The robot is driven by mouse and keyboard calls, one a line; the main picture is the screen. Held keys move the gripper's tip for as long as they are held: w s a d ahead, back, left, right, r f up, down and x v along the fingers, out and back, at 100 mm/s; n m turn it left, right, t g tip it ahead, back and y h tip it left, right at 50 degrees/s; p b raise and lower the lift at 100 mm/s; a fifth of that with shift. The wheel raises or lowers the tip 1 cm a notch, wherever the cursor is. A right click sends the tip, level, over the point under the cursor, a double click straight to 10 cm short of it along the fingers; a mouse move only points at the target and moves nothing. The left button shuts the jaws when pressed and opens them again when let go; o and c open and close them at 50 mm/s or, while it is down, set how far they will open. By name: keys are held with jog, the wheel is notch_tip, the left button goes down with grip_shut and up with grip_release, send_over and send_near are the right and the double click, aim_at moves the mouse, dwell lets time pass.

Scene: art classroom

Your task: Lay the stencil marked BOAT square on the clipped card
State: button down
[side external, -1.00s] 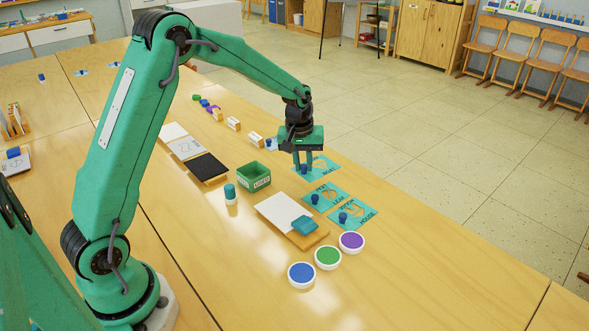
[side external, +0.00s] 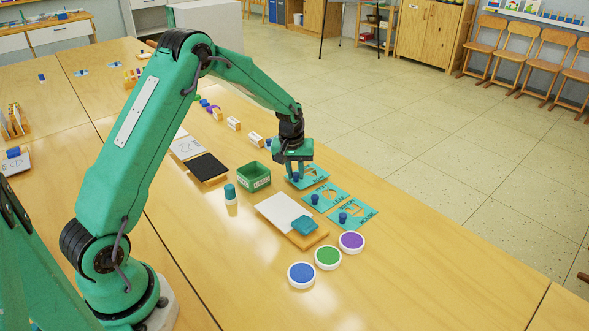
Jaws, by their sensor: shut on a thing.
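My gripper (side external: 296,175) is shut on the blue knob of the farthest teal stencil (side external: 313,176), whose small lettering I cannot read for certain; it seems to be the one marked BOAT. This stencil is near the table's right edge, at or slightly above the tabletop; the exact gap is hard to tell. The white card (side external: 282,209) lies on a wooden board (side external: 312,238) nearer the camera, with a teal clip (side external: 304,225) at its near right end. The card is bare apart from the clip.
Two more knobbed teal stencils, a middle one (side external: 328,194) and one marked HOUSE (side external: 355,215), lie beside the board. A green box (side external: 254,177), a teal-capped bottle (side external: 230,194) and a black pad (side external: 208,167) stand left. Blue (side external: 301,274), green (side external: 328,256) and purple (side external: 351,241) pots are in front.

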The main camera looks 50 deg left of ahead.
jog(key=shift+f, duration=0.4)
jog(key=shift+f, duration=0.1)
jog(key=c, duration=1.3)
grip_release()
jog(key=shift+s+d+r, duration=0.1)
jog(key=shift+s+r, duration=0.15)
jog(key=shift+r, duration=1.8)
jog(key=shift+s+d+r, duration=0.1)
jog(key=shift+s+r, duration=0.2)
jog(key=shift+r, duration=1.7)
jog(key=shift+s+d+r, duration=0.1)
jog(key=shift+s+r, duration=0.15)
jog(key=shift+r, duration=1.8)
